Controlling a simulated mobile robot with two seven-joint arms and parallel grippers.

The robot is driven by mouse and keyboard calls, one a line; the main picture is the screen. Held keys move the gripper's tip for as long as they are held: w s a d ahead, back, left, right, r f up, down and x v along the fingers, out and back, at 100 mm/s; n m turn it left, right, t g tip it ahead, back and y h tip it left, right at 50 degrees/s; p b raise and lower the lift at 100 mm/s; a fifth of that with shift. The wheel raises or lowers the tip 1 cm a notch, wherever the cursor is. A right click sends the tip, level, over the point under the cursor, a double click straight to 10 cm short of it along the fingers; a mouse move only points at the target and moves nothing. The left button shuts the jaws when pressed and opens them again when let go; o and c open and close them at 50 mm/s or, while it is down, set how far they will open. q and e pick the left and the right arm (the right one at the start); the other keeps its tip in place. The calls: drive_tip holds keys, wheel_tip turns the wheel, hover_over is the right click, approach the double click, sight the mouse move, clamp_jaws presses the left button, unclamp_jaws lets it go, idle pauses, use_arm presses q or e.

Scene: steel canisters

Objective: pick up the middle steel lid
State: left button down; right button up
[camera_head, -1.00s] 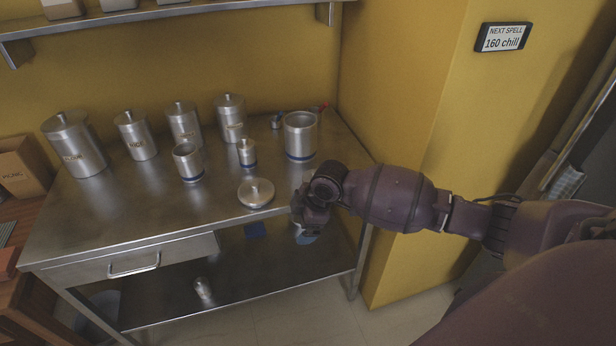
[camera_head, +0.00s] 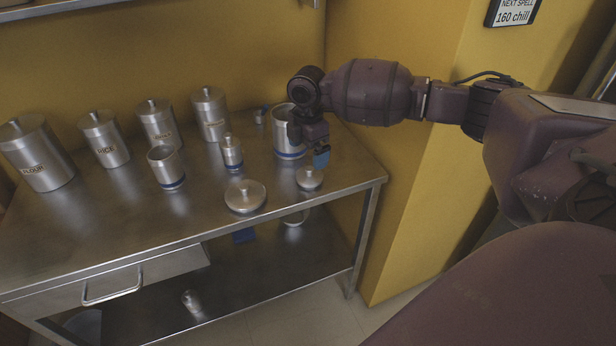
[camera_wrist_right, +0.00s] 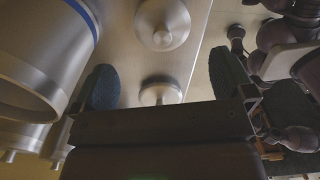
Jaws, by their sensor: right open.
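Two loose steel lids with knobs lie on the table near its front edge. The wider lid (camera_head: 245,196) is left of the smaller lid (camera_head: 309,179). A small lidded canister (camera_head: 232,153) stands behind them. My right gripper (camera_head: 321,158) is open and empty, above and just behind the smaller lid, in front of the large open canister (camera_head: 283,137). In the right wrist view, my spread fingers (camera_wrist_right: 164,80) show with one lid (camera_wrist_right: 162,24) beyond the tips and another lid (camera_wrist_right: 160,92) between them, partly hidden by the gripper body. My left gripper is not in view.
A medium open canister (camera_head: 165,168) stands left of the small one. Several lidded canisters, including the flour canister (camera_head: 38,155), stand at the back. The yellow wall is behind and right. The table (camera_head: 110,225) is clear at front left.

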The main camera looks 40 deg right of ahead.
sight(308, 169)
wheel_tip(308, 169, down, 8)
drive_tip(key=shift+s+r+b, duration=0.1)
drive_tip(key=shift+r+b, duration=0.05)
drive_tip(key=shift+b, duration=0.55)
drive_tip(key=shift+a+r, duration=0.1)
drive_tip(key=c, duration=0.9)
drive_tip(key=shift+o, duration=0.2)
drive_tip(key=shift+r, duration=0.1)
